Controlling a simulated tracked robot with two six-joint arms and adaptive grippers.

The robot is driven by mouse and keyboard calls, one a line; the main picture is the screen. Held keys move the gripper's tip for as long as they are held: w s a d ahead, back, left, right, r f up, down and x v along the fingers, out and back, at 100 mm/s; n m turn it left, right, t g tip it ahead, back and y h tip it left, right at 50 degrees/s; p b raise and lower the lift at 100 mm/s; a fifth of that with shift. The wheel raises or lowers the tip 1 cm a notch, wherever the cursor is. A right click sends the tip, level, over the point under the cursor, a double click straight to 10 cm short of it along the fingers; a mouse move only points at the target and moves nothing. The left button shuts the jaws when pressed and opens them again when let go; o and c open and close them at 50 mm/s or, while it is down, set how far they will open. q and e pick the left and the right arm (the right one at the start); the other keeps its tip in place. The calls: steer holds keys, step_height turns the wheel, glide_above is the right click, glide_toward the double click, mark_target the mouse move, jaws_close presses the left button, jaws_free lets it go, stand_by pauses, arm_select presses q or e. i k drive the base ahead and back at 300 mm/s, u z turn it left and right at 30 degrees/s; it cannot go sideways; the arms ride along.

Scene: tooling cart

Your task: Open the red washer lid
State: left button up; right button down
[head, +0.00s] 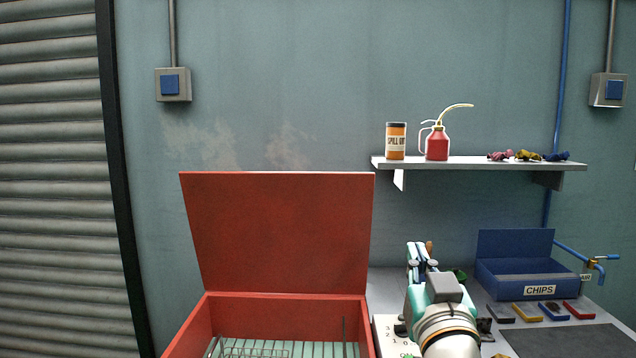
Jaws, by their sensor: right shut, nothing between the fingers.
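The red washer lid (280,235) stands raised, nearly upright, at the back of the red washer (300,308). The washer's opening shows, with a wire basket or rack inside over a pale green surface. My right gripper (420,250) is to the right of the lid, above the bench, apart from the lid. It is shut with nothing in it. My left gripper is not in view.
A blue CHIPS bin (518,284) stands on the bench at the right, with several small coloured items in front and a dark mat (570,341). A wall shelf (480,163) holds an orange can (396,142) and a red oil can (437,146).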

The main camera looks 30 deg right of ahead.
mark_target(301, 232)
steer(key=i, duration=1)
